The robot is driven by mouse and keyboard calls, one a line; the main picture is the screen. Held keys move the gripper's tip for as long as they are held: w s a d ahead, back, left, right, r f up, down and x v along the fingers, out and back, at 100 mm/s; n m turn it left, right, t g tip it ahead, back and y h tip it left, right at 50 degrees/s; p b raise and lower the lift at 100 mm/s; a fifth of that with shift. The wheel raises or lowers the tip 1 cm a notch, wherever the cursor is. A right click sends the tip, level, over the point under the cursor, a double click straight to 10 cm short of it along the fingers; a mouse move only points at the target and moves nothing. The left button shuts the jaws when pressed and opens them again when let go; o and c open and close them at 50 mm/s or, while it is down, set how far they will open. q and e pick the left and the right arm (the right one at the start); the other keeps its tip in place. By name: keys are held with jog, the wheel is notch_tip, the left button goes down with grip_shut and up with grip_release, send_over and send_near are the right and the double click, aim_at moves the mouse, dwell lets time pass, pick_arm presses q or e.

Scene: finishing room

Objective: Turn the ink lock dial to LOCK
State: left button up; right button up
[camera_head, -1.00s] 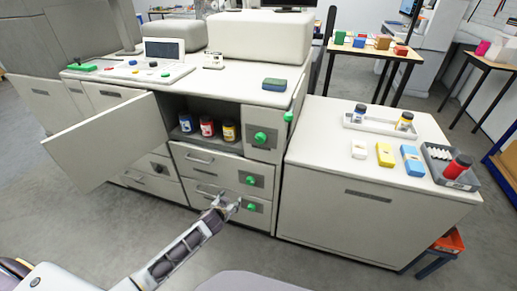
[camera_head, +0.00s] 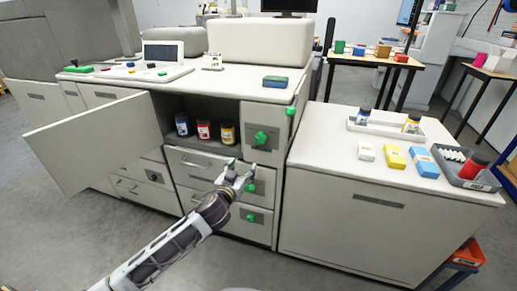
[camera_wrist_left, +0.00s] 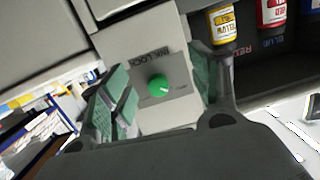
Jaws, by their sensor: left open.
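The ink lock dial (camera_head: 261,138) is a green knob on a grey plate, on the cabinet front just right of the open ink compartment. In the left wrist view the green dial (camera_wrist_left: 157,85) sits under a partly readable lock label, and the small side markings are too blurred to read. My left gripper (camera_head: 241,171) is open and empty, below and slightly left of the dial in the head view. In the wrist view its two padded fingers stand either side of the dial, apart from it. My right gripper is not in view.
Two more green knobs sit on the drawers below, the upper knob (camera_head: 251,187) near my gripper. Ink bottles (camera_head: 203,130) stand in the compartment, whose open door (camera_head: 92,140) swings out left. A white cabinet (camera_head: 362,205) with a tray and boxes stands right.

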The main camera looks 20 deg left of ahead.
pick_arm(q)
notch_tip(320, 180, up, 6)
jog(key=s+d+t+b, duration=0.1)
jog(key=s+d+b, duration=0.1)
jog(key=shift+s+d+f+t+h+b, duration=0.25)
jog(key=shift+t+h+b, duration=0.05)
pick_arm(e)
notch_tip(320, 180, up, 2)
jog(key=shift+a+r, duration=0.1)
pick_arm(q)
jog(key=shift+w, duration=0.25)
send_near(260, 140)
jog(key=shift+w, duration=1.5)
jog(key=shift+w+b, duration=0.45)
jog(key=shift+w, duration=2.45)
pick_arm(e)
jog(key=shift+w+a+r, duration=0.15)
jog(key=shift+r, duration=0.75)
